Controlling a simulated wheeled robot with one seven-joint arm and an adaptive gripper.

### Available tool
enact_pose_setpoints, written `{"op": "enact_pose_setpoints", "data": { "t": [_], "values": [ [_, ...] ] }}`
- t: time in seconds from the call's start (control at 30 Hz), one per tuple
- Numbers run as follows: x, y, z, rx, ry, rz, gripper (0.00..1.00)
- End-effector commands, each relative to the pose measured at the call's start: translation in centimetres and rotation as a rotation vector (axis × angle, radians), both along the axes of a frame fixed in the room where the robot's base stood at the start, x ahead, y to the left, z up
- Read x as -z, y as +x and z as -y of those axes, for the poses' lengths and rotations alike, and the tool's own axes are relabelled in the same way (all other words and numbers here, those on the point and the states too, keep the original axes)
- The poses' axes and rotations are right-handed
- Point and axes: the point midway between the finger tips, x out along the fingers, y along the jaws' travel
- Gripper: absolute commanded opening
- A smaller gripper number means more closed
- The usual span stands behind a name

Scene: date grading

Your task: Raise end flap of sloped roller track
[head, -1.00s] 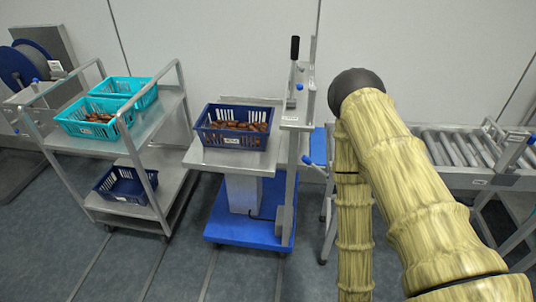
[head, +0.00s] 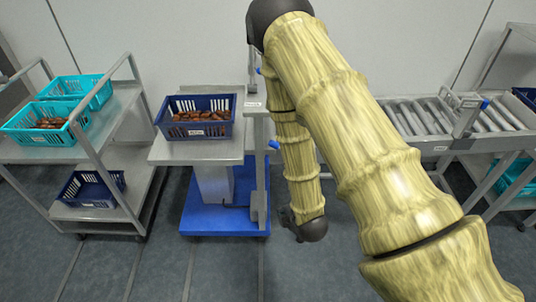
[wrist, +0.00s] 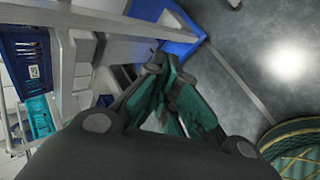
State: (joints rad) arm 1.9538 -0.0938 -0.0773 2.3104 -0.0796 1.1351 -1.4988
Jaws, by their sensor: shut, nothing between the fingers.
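The roller track (head: 413,131) runs along the right of the head view, partly behind my arm. An upright metal plate with a blue handle, seemingly the end flap (head: 466,121), stands across the track between two stretches of rollers. I cannot tell whether it is hinged up or down. My gripper (wrist: 160,68) is shut and empty in the wrist view, its green-padded fingers together above the floor. It is low beside the lift stand, away from the track.
A lift stand with a blue base (head: 212,216) carries a navy crate (head: 170,130) of dates, left of my arm. A trolley (head: 112,108) holds teal crates (head: 73,107) and a lower navy crate (head: 85,201). Grey floor is open in front.

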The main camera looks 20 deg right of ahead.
Motion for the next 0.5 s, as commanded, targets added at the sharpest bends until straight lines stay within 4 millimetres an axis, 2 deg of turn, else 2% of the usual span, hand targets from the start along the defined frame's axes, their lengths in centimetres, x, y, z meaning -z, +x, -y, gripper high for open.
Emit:
{"op": "enact_pose_setpoints", "data": {
  "t": [0.03, 0.2, 0.3, 0.5],
  "values": [
    [-1.3, 1.5, -0.2, -0.067, -0.058, 0.049, 0.0],
    [-5.2, 5.8, -0.9, -0.289, -0.281, 0.208, 0.0],
    [-7.2, 7.8, -1.3, -0.385, -0.398, 0.284, 0.0],
    [-9.6, 9.8, -1.8, -0.49, -0.545, 0.371, 0.0]
  ]
}}
